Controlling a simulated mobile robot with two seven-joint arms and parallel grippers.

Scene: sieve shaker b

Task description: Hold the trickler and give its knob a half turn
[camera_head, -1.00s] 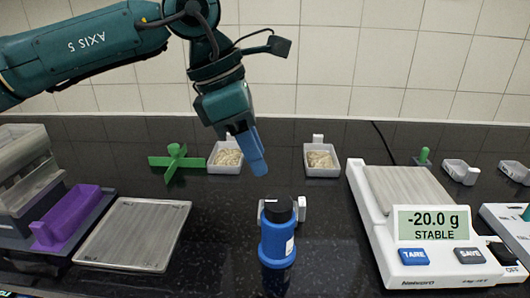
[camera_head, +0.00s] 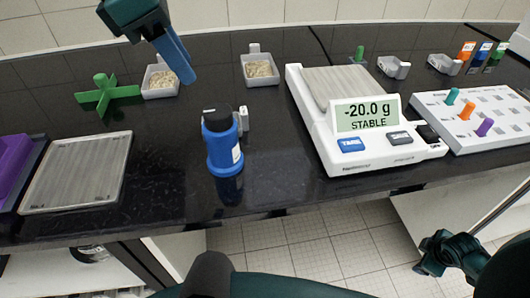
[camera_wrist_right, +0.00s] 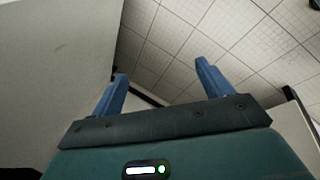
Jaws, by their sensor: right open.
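The trickler appears to be the blue cylinder with a black top (camera_head: 222,150), standing upright on the dark bench in the head view. A small white part shows beside its upper right side. The knob cannot be told apart clearly. My left gripper (camera_head: 178,62) is above and to the left of it, with blue fingers pointing down and apart from it. Whether its fingers are parted cannot be seen. My right gripper (camera_wrist_right: 162,72) is open and empty in its wrist view, with floor tiles behind its fingers; no trickler shows there.
A white balance (camera_head: 330,150) reading -20.0 g stands right of the blue cylinder. A metal plate (camera_head: 75,172) lies to its left. A green cross-shaped piece (camera_head: 108,93) and two white trays (camera_head: 160,82) (camera_head: 260,70) are behind. The bench's front edge is close to the cylinder.

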